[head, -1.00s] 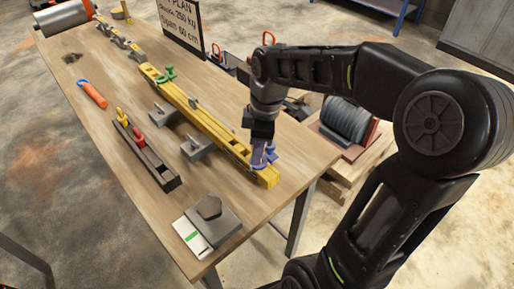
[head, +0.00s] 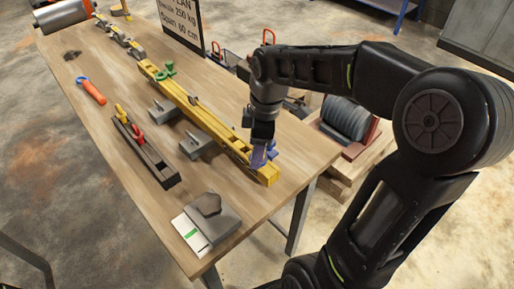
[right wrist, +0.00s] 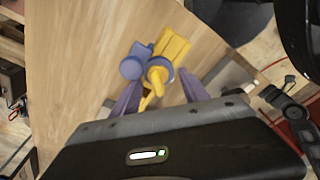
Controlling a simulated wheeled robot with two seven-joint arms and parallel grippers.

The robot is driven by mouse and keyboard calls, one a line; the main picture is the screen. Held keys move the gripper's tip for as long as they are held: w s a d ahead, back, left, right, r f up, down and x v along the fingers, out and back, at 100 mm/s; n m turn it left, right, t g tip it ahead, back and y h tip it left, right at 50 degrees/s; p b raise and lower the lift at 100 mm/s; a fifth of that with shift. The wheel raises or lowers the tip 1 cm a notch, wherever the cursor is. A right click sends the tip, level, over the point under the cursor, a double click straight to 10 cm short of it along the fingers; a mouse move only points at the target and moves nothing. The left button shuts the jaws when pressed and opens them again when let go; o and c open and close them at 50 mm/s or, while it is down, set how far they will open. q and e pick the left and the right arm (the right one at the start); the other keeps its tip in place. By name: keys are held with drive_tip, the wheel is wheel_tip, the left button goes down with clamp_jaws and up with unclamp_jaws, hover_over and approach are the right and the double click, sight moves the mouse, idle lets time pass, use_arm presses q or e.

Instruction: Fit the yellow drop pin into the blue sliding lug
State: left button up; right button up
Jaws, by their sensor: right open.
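The blue sliding lug (head: 271,150) is at the near end of the long yellow beam (head: 215,124). Its rounded blue part (right wrist: 132,66) shows in the right wrist view, beside the beam end (right wrist: 172,44). A yellow round-headed piece with a thin tail, which looks like the drop pin (right wrist: 158,76), is against the lug. How deep it sits in the lug I cannot tell. My right gripper (head: 262,162) is low over the lug. Its purple fingers (right wrist: 158,98) are apart, either side of the yellow piece. My left gripper is out of view.
A dark slotted holder (head: 150,158) left of the beam carries a yellow and a red piece. Grey blocks (head: 195,146), an orange-handled tool (head: 92,92) and a grey block on a white card (head: 211,218) lie on the wooden table (head: 110,160). A sign board (head: 180,22) stands behind.

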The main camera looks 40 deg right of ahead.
drive_tip(key=shift+r, duration=0.1)
drive_tip(key=r, duration=0.7)
drive_tip(key=shift+s+d+r, duration=0.3)
drive_tip(key=shift+d, duration=0.05)
idle(0.6)
